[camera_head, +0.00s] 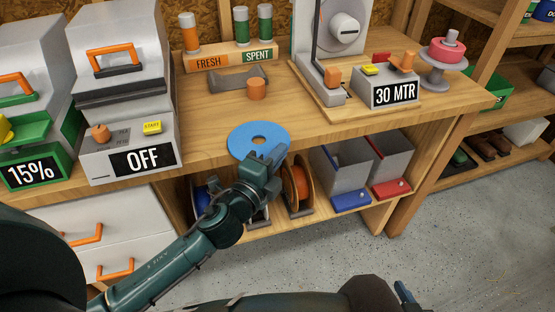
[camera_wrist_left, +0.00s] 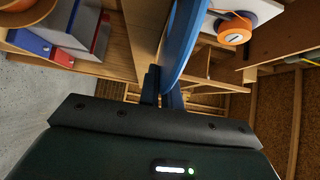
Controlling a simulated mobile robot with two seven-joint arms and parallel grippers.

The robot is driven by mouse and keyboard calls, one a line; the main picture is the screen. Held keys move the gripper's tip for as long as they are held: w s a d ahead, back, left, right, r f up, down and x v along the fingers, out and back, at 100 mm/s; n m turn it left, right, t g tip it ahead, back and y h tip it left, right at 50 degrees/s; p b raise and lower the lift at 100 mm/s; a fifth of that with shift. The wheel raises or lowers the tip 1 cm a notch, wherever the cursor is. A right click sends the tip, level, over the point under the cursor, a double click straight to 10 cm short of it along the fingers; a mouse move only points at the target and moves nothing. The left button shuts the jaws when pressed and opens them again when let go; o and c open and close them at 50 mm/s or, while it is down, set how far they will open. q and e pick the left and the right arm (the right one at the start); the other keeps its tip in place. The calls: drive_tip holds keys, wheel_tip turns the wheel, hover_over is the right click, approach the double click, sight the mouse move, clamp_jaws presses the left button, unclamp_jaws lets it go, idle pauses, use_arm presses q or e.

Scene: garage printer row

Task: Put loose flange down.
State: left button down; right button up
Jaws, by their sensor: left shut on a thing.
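The loose flange is a flat blue disc (camera_head: 240,140) with a small centre hole. It shows at the front edge of the wooden bench, lying roughly level. My left gripper (camera_head: 270,160) is shut on its near rim. In the left wrist view the flange (camera_wrist_left: 183,40) stands edge-on between the fingers (camera_wrist_left: 162,88). I cannot tell whether its underside touches the bench top. Dark parts of my right arm show at the bottom of the head view; its jaw state is not clear.
Behind the flange are a grey bracket (camera_head: 238,80), an orange cylinder (camera_head: 256,90) and the FRESH/SPENT rack (camera_head: 227,60). The OFF printer (camera_head: 125,120) stands left, the 30 MTR machine (camera_head: 390,90) right. Bare bench top (camera_head: 310,115) lies right of the flange. Spools and bins sit below.

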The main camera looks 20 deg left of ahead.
use_arm(q)
drive_tip(key=shift+f, duration=0.25)
drive_tip(key=c, duration=1.6)
unclamp_jaws()
use_arm(e)
drive_tip(key=shift+s+d+r, duration=0.1)
drive_tip(key=shift+d+r, duration=0.1)
drive_tip(key=shift+r, duration=0.05)
